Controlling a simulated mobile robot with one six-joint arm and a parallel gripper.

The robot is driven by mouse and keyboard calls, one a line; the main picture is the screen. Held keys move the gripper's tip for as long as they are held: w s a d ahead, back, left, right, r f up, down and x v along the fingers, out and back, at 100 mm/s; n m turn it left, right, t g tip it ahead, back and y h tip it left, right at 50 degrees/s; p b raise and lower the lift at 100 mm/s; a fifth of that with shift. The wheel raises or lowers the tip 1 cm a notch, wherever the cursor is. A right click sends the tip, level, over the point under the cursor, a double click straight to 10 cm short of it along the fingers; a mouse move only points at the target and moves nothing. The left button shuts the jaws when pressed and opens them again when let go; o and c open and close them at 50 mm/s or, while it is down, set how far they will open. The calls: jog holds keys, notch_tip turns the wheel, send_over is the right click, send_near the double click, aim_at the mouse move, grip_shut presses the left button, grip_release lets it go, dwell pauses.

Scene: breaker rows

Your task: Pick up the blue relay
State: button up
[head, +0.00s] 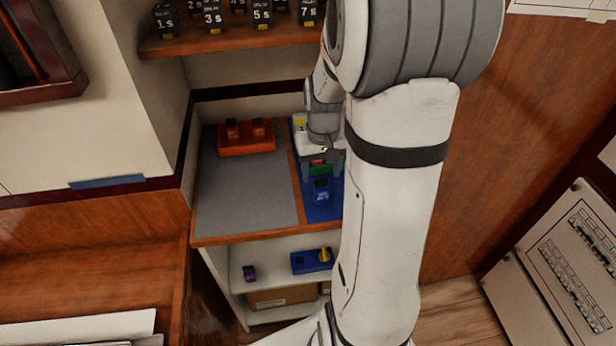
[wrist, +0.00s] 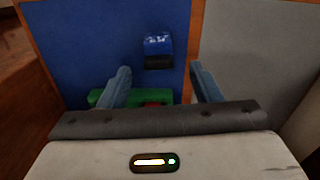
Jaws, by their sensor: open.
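The blue relay (head: 321,190) stands on the blue mat (head: 311,214), toward its front edge. In the wrist view the relay (wrist: 158,45) lies beyond the fingertips, a little left of centre, with a dark lower face. My gripper (head: 322,174) is open above the mat, behind the relay in the head view. In the wrist view my gripper (wrist: 161,80) has nothing visibly held between its fingers. The relay looks apart from both fingers.
A green object (wrist: 102,98) with a red part lies beneath my gripper, partly hidden. A red block (head: 246,140) with two dark knobs sits on the grey mat (head: 245,190) at left. Labelled black blocks (head: 262,14) stand on the upper shelf (head: 230,40).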

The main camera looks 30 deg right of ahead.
aim_at(321, 187)
notch_tip(321, 187, down, 8)
jog(key=shift+s+d+r+p, duration=0.1)
jog(key=shift+p, duration=0.25)
jog(key=c, duration=1.1)
